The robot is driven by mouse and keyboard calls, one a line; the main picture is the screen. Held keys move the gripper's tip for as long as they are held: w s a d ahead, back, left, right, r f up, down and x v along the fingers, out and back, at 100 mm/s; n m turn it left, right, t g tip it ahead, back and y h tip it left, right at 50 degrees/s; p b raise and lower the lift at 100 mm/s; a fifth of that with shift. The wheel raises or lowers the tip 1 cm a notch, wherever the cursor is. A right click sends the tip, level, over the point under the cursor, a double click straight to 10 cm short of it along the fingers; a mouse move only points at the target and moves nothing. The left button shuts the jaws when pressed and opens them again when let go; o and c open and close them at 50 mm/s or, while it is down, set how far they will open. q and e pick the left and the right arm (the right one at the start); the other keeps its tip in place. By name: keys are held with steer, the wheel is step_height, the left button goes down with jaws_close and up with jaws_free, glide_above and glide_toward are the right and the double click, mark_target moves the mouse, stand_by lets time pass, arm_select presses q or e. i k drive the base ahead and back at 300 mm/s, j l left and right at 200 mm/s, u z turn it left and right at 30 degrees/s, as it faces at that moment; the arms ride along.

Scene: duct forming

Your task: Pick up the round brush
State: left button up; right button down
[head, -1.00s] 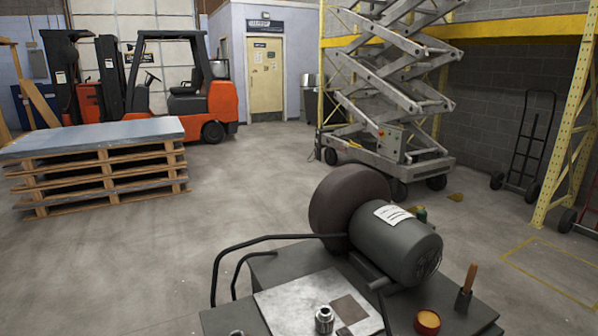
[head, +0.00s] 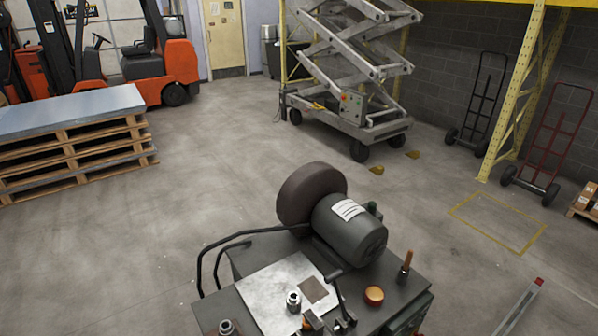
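A small brush-like tool (head: 406,264) with a brown wooden handle and a dark lower end stands upright on the right of the dark machine bench (head: 393,291). It looks like the round brush, but it is too small to be sure. A round orange-topped container (head: 374,295) stands just left of it. Neither of my grippers shows in the head view.
A motor (head: 350,232) with a large brown wheel (head: 309,194) stands at the bench's back. A metal fitting (head: 293,301) sits on a light plate (head: 262,294). Black bent rods (head: 215,250) stick out left. A pallet stack (head: 75,150) stands left; open floor (head: 190,215) lies between.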

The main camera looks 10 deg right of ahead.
mark_target(410, 254)
steer(key=k+l, duration=0.15)
steer(key=k, duration=0.3)
steer(key=k+l, duration=0.2)
steer(key=k, duration=0.25)
steer(key=k+l+z, duration=0.1)
steer(key=k, duration=0.35)
steer(key=i+l+z, duration=0.1)
steer(key=i+z, duration=0.15)
steer(key=i, duration=0.2)
steer(key=i+z, duration=0.25)
steer(key=i, duration=0.2)
